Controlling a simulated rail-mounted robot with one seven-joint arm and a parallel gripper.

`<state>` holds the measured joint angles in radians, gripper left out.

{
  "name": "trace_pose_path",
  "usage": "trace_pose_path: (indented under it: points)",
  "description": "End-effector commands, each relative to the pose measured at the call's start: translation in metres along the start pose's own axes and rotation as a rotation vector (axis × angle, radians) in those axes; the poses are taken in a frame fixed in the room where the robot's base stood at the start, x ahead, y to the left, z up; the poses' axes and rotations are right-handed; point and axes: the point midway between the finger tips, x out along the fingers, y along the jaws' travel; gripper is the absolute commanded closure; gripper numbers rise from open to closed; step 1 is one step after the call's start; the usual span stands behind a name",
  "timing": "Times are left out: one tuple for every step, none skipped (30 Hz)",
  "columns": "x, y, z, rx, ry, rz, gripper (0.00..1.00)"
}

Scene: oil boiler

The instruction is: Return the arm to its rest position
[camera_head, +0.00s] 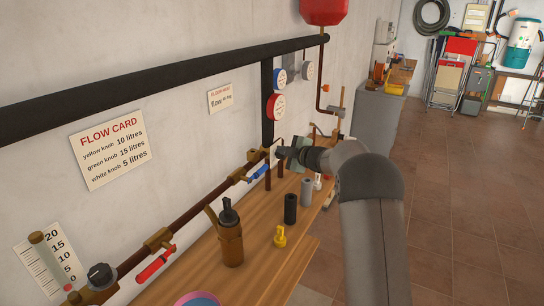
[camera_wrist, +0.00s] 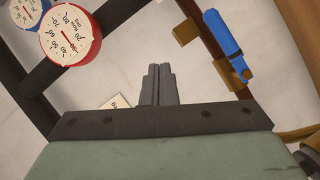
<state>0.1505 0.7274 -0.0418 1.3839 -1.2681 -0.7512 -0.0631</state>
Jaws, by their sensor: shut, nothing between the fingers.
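My gripper (camera_wrist: 158,85) points at the wall in the wrist view, its two grey fingers pressed together with nothing between them. In the head view my arm reaches in from the lower right, and my gripper (camera_head: 280,152) is at the pipes above the wooden bench (camera_head: 290,240). A red-rimmed gauge (camera_head: 276,107) is just above the gripper; it also shows in the wrist view (camera_wrist: 70,35) at upper left. A blue valve handle (camera_head: 258,174) is just below and left of the gripper; it also shows in the wrist view (camera_wrist: 223,34) at upper right. I cannot tell whether the gripper touches anything.
A brown oil can (camera_head: 230,240), a black cylinder (camera_head: 290,208), a grey cylinder (camera_head: 307,191) and a yellow item (camera_head: 280,237) stand on the bench. A red valve handle (camera_head: 155,264) is on the lower pipe. The tiled floor (camera_head: 460,200) at right is clear.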

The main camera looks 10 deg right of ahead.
Motion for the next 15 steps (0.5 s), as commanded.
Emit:
trace_pose_path:
  points:
    - [-0.0048, 0.0016, 0.0018, 0.001, -0.001, 0.001, 1.00]
    - [-0.0070, 0.0024, 0.0022, 0.001, -0.001, 0.001, 1.00]
    - [-0.0092, 0.0033, 0.0025, 0.000, -0.001, 0.000, 1.00]
    - [-0.0103, 0.0038, 0.0026, 0.000, -0.001, 0.000, 1.00]
    - [-0.0112, 0.0041, 0.0027, 0.000, -0.001, 0.000, 1.00]
    - [-0.0118, 0.0044, 0.0027, 0.000, -0.001, -0.001, 1.00]
    - [-0.0120, 0.0045, 0.0027, 0.000, -0.001, -0.001, 1.00]
    - [-0.0121, 0.0045, 0.0027, 0.000, -0.001, -0.001, 1.00]
    - [-0.0121, 0.0046, 0.0026, 0.000, 0.000, -0.001, 1.00]
    - [-0.0120, 0.0046, 0.0027, 0.000, 0.000, -0.001, 1.00]
    - [-0.0120, 0.0046, 0.0027, 0.000, -0.001, -0.001, 1.00]
    - [-0.0119, 0.0046, 0.0026, 0.000, 0.000, -0.001, 1.00]
    - [-0.0119, 0.0046, 0.0026, 0.000, -0.001, -0.001, 1.00]
    - [-0.0118, 0.0046, 0.0026, 0.000, -0.001, -0.001, 1.00]
    - [-0.0123, 0.0053, 0.0022, 0.002, -0.003, 0.001, 1.00]
